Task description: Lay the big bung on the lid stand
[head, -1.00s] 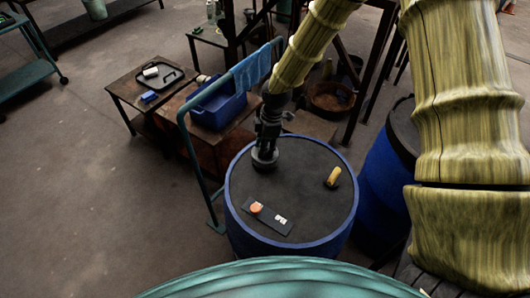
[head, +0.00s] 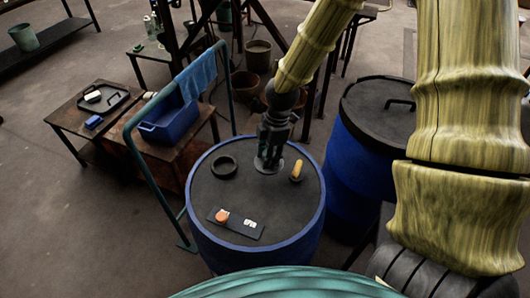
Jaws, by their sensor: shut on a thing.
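My gripper (head: 270,150) hangs over the dark top of the blue vat (head: 256,232), right of its middle. It is shut on a dark grey thing at its lower end, which I take to be the big bung (head: 267,166). The dark fingers and the dark thing blend together, so its outline is unclear. A round dark ring (head: 224,167), possibly a neck or opening, lies on the vat top just left of the gripper, apart from it. I cannot tell for certain which thing is the lid stand.
On the vat top are a dark plate (head: 237,232) with an orange disc (head: 222,216) and small white pieces, and a yellow item (head: 297,170). A second lidded blue drum (head: 350,165) stands right. Tables with a blue bin (head: 170,125) and a green rail (head: 160,185) stand left.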

